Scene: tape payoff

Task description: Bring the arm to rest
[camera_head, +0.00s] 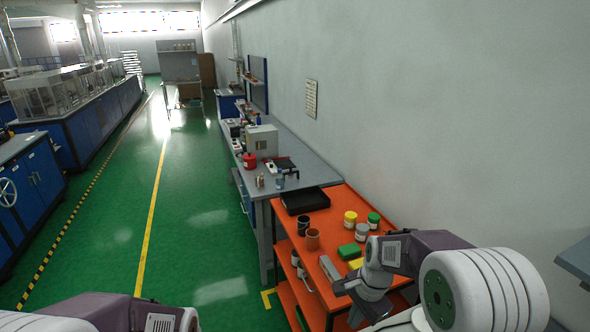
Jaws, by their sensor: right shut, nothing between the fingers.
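My right arm comes in from the lower right, with its white and purple links bent over the orange cart (322,228). My right gripper (358,314) points down at the cart's front right edge. It is shut and empty, and its fingertips show only small and dark. My left arm shows only as purple and white links along the bottom left edge, and its gripper is out of the frame.
The cart holds a black tray (305,200), dark and brown cups (312,239), jars with yellow (350,218) and green (373,220) lids, and a green block (349,251). A grey workbench (290,150) stands beyond. The green floor (200,225) at left is clear.

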